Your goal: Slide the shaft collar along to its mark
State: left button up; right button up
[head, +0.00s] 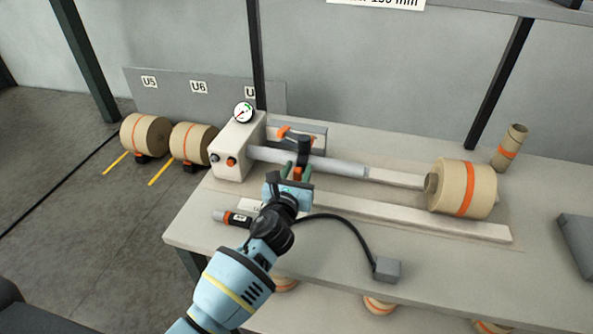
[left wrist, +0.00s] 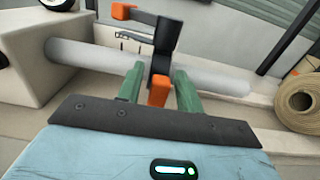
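The shaft collar is a black ring with an orange lever (left wrist: 158,92) on its near side. The collar (head: 304,151) sits around the grey shaft (head: 340,166), about midway along its exposed length; it also shows in the left wrist view (left wrist: 166,42). My left gripper (head: 298,170) is at the collar from the near side. Its green fingers (left wrist: 159,85) stand apart on either side of the orange lever, with small gaps showing. Whether they touch the black ring cannot be told. I cannot make out a mark on the shaft. My right gripper is not in view.
A pale housing (head: 236,148) with a gauge holds the shaft's left end. A kraft roll (head: 479,190) is at the right. Two rolls stand on the floor at left.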

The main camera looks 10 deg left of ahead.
pick_arm(q)
jog(key=shift+s, duration=0.1)
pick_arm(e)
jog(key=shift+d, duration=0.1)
pick_arm(q)
jog(key=shift+s, duration=0.25)
jog(key=s, duration=0.6)
jog(key=shift+a+p, duration=0.15)
jog(key=shift+p, duration=0.25)
jog(key=shift+s, duration=0.55)
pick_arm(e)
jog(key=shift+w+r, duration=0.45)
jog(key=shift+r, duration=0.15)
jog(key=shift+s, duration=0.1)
